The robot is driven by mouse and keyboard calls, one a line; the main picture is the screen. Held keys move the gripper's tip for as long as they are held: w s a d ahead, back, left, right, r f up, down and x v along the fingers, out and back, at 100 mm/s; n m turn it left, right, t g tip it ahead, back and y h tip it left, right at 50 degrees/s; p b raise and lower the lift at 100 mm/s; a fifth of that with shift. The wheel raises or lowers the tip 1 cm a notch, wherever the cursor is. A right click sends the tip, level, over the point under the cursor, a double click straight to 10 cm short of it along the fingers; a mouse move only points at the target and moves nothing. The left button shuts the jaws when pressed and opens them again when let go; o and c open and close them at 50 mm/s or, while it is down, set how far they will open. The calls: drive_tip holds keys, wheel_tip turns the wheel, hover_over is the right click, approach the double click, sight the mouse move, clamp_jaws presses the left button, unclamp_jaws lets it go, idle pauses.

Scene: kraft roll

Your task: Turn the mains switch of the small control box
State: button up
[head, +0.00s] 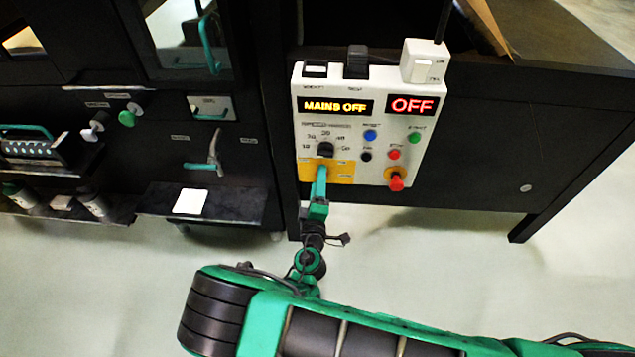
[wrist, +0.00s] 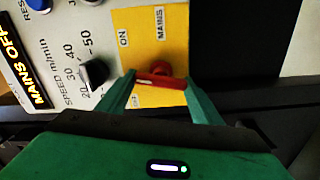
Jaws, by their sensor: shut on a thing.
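The small control box (head: 440,85) is a white panel on the front of a dark bench. Its displays read "MAINS OFF" (head: 335,106) and "OFF" (head: 412,105). The mains switch (wrist: 160,78) is a red handle on a yellow plate (wrist: 140,50) with "ON" and "MAINS" labels. My gripper (wrist: 160,84) is shut on this handle, with one green finger at each end of it. In the head view my gripper (head: 321,174) reaches the yellow plate from below and hides the switch.
Above the yellow plate is the black speed knob (head: 325,149), also close to my left finger in the wrist view (wrist: 94,74). A red button (head: 396,182) sits to the right of the plate. A dark machine with a shelf (head: 240,203) stands at left.

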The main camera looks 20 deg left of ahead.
drive_tip(key=n, duration=0.2)
drive_tip(key=f+n, duration=0.1)
drive_tip(key=n, duration=0.2)
drive_tip(key=shift+d+n, duration=0.2)
drive_tip(key=shift+n, duration=0.1)
drive_tip(key=n, duration=0.5)
drive_tip(key=shift+d+f+n, duration=0.1)
drive_tip(key=shift+f+n, duration=0.05)
drive_tip(key=shift+n, duration=0.15)
drive_tip(key=o, duration=0.9)
drive_tip(key=shift+o, duration=0.8)
drive_tip(key=shift+r, duration=0.2)
